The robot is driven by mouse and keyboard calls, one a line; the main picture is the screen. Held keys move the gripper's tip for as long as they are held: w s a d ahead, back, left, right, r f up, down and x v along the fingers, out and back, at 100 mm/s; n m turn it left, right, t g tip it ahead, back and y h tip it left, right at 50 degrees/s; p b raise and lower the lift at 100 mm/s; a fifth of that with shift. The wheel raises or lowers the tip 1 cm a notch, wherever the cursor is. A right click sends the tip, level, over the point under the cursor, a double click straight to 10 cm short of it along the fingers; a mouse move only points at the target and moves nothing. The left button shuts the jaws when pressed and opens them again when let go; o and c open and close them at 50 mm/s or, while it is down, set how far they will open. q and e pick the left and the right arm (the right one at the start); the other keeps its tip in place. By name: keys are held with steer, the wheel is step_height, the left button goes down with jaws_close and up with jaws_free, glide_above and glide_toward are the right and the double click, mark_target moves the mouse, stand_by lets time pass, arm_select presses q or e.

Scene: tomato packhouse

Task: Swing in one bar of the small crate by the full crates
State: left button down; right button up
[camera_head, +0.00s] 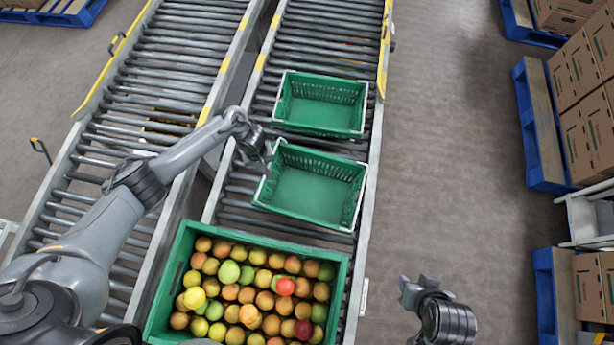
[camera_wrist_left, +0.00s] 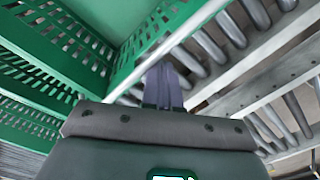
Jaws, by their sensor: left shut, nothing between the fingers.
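The small green crate (camera_head: 312,196) by the full crate stands empty on the roller conveyor. Pale bars run along its left side (camera_head: 265,186) and right side (camera_head: 357,207). My left gripper (camera_head: 266,154) is shut and empty at this crate's far left corner; I cannot tell whether it touches. In the left wrist view the shut fingers (camera_wrist_left: 164,85) point toward a pale bar (camera_wrist_left: 180,38) along a green crate wall (camera_wrist_left: 150,32). My right gripper (camera_head: 414,287) hangs over the floor right of the conveyor, its jaw opening unclear.
A large green crate (camera_head: 345,285) full of tomatoes stands nearest me. Another empty small crate (camera_head: 320,103) stands just beyond the first. A second roller conveyor (camera_head: 165,70) runs at left. Blue pallets with cartons (camera_head: 585,120) line the right, with clear floor (camera_head: 450,150) between.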

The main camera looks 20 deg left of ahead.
arm_select(q)
steer(key=shift+d, duration=0.15)
steer(key=d+p, duration=0.2)
steer(key=d, duration=0.4)
steer(key=shift+w, duration=0.3)
stand_by(0.7)
steer(key=shift+d, duration=0.25)
steer(key=shift+w+d+p, duration=0.1)
steer(key=shift+d+p, duration=0.3)
steer(key=shift+d, duration=0.45)
